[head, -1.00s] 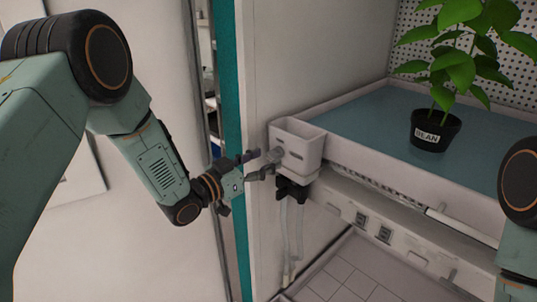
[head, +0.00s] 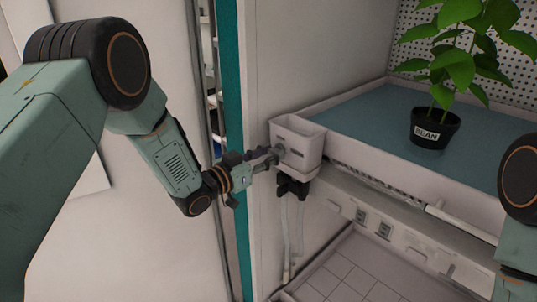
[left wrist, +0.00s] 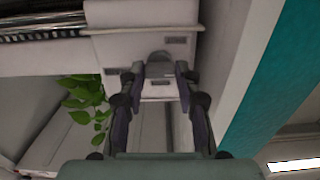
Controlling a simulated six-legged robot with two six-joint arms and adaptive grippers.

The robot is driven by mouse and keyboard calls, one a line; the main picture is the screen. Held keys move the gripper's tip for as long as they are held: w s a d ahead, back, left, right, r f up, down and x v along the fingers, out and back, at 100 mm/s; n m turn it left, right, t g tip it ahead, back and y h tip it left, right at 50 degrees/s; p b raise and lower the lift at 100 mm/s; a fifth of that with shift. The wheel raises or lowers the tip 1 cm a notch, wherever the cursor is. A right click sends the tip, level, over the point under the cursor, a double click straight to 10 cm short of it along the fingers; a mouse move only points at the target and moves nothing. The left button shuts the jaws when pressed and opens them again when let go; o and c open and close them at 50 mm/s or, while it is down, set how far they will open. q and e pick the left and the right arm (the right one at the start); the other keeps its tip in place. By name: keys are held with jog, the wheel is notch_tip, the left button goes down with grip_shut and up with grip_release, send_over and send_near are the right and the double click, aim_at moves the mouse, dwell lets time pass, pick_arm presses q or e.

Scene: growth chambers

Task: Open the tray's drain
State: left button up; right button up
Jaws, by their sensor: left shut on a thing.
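The tray (head: 440,170) is a pale, shallow basin with a blue-grey bed, set in the chamber on the right. A pale drain box (head: 303,142) with slots sits at its near left corner. A round grey knob (head: 279,152) sticks out of the box's left face. My left gripper (head: 274,156) is shut on this knob. In the left wrist view, the knob (left wrist: 159,66) sits between the two fingertips (left wrist: 160,78), against the drain box (left wrist: 145,47). How far the knob is turned I cannot tell. My right gripper is out of view.
A black fitting (head: 293,188) with pale hoses (head: 290,235) hangs under the box. A potted bean plant (head: 436,130) stands on the tray. The chamber's side wall with its teal edge (head: 231,120) is close to my left gripper.

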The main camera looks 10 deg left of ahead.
pick_arm(q)
jog(key=shift+w+r, duration=0.15)
jog(key=c, duration=0.3)
jog(key=m+b, duration=0.3)
jog(key=m, duration=0.1)
jog(key=m+b, duration=0.3)
jog(key=m, duration=0.2)
jog(key=shift+d, duration=0.1)
jog(key=m+b, duration=0.3)
jog(key=m, duration=0.1)
jog(key=shift+m+b, duration=0.3)
jog(key=shift+b, duration=0.1)
jog(key=shift+m+b, duration=2.1)
jog(key=shift+m, duration=0.2)
jog(key=shift+f, duration=0.2)
